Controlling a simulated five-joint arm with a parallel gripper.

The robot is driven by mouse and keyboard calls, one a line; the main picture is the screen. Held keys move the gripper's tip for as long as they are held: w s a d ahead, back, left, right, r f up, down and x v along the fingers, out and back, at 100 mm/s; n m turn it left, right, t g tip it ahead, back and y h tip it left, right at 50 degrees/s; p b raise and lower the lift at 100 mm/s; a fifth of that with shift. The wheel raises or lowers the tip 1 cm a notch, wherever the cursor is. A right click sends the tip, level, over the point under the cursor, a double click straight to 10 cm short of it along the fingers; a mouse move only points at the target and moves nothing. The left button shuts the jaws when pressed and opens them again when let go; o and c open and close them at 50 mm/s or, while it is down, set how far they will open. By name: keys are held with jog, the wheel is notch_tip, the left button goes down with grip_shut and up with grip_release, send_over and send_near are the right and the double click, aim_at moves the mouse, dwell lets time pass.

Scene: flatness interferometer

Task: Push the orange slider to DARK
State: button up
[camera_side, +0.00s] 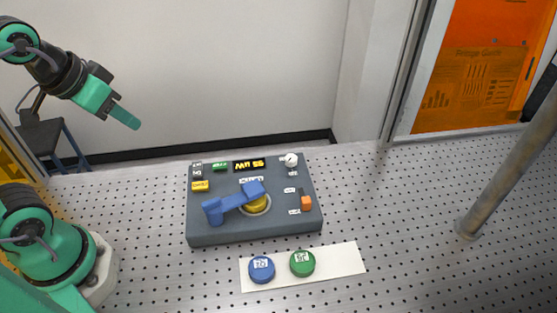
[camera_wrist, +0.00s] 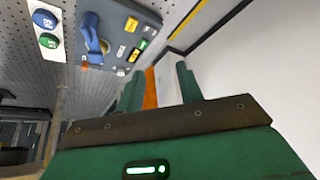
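The orange slider (camera_side: 306,203) sits at the right side of the blue-grey instrument box (camera_side: 220,236) in the side view. Two small white labels are just left of its track; their print is too small to read. The slider stands nearer the lower label, toward the box's front edge. In the wrist view a small orange patch on the box (camera_wrist: 130,8) appears to be the slider (camera_wrist: 84,63). My gripper (camera_side: 131,121) is raised up and to the left of the box, well apart from it. In the wrist view its fingers (camera_wrist: 158,85) are apart with nothing held.
A blue lever (camera_side: 228,203) over a yellow disc, a white knob (camera_side: 290,160) and a lit display (camera_side: 249,165) are on the box. A white strip (camera_side: 342,262) with blue (camera_side: 261,270) and green (camera_side: 302,264) discs lies in front. A post (camera_side: 500,175) stands right.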

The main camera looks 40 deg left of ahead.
jog(key=shift+o, duration=0.4)
jog(key=shift+w, duration=0.1)
jog(key=w+d+m+g, duration=0.3)
jog(key=w+d+m, duration=0.2)
jog(key=w+d, duration=0.8)
jog(key=w+d+f+m+g, duration=0.1)
jog(key=d+f, duration=0.2)
jog(key=d, duration=0.2)
jog(key=w+d+f+m, duration=0.1)
jog(key=w+d+f, duration=0.1)
jog(key=d+f, duration=0.2)
jog(key=w+d+f+m+g, duration=0.1)
jog(key=d+f, duration=0.3)
jog(key=d, duration=0.2)
jog(key=shift+w+d+f+m+g, duration=0.15)
jog(key=shift+d+m+g, duration=0.15)
jog(key=shift+m, duration=0.1)
jog(key=shift+d+f, duration=0.2)
jog(key=shift+d, duration=0.05)
